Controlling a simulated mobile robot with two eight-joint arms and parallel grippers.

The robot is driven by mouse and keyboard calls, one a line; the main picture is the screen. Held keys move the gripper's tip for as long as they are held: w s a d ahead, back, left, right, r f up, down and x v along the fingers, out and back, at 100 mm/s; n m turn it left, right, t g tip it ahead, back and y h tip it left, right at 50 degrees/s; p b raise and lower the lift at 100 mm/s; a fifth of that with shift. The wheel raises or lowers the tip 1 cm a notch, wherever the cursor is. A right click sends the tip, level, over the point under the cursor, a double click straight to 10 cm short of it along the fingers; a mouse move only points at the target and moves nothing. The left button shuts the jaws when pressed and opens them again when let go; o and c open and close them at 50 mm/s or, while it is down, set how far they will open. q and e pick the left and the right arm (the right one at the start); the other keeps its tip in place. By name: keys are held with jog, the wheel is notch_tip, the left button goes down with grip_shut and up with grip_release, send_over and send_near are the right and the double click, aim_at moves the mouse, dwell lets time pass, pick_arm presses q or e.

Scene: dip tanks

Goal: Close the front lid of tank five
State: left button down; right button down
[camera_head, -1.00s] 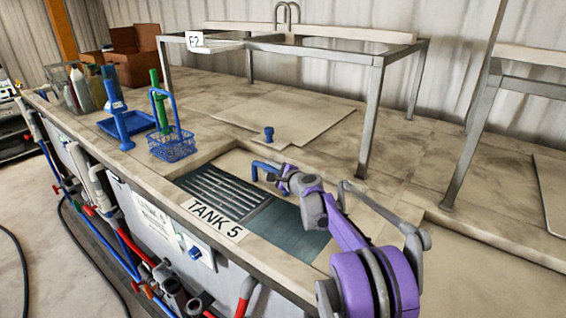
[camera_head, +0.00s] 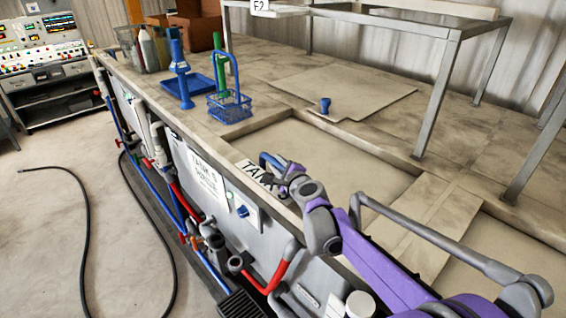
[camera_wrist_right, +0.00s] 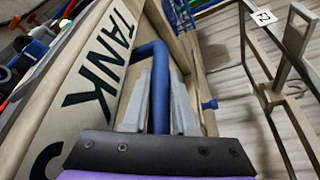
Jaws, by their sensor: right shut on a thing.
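The front lid (camera_head: 350,145) of tank five is a flat beige panel. It lies over the tank opening, and no dark inside shows. Its blue bar handle (camera_head: 267,158) is at the front edge beside the partly hidden "TANK 5" label (camera_head: 247,172). My right gripper (camera_head: 274,171) is at this handle. In the right wrist view, the two grey fingers (camera_wrist_right: 160,108) are shut on the blue handle (camera_wrist_right: 156,80), with the label (camera_wrist_right: 100,75) to the left. I cannot tell whether the lid is fully flush. My left gripper is not in view.
A blue wire basket (camera_head: 229,106), a blue tray (camera_head: 199,88) and a blue stand (camera_head: 181,75) are on the bench to the left. A rear panel with a blue knob (camera_head: 325,105) lies behind. A metal frame table (camera_head: 440,90) stands over the back.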

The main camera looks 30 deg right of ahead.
jog(key=shift+a+f, duration=0.1)
jog(key=shift+a, duration=0.1)
jog(key=c, duration=1)
grip_release()
jog(key=shift+c, duration=0.2)
jog(key=o, duration=0.3)
jog(key=shift+s+a, duration=0.1)
jog(key=shift+a, duration=0.05)
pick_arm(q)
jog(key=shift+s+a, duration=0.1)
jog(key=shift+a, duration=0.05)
pick_arm(e)
jog(key=shift+o, duration=0.2)
